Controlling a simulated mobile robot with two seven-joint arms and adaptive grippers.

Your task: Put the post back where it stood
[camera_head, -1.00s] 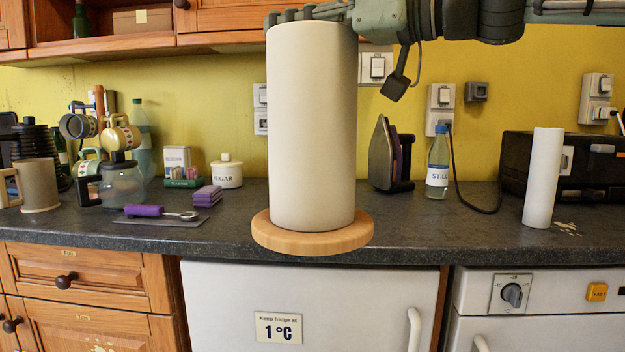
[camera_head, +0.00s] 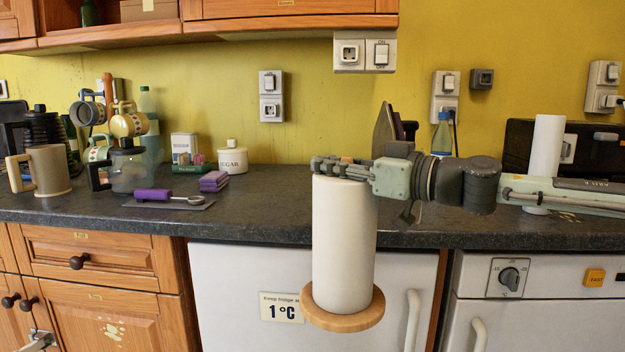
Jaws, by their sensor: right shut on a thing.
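The post (camera_head: 343,245) is a tall off-white cylinder, like a kitchen roll, on a round wooden base (camera_head: 343,318). It is upright and in front of the worktop, with its base in front of the white fridge and below the worktop edge in the picture. My right gripper (camera_head: 338,168) comes in from the right and is shut at the top of the post. Its fingers hide part of the top end.
The dark worktop (camera_head: 270,222) has clear room behind the post. An iron, a bottle and a white roll (camera_head: 546,145) stand right, partly behind my arm.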

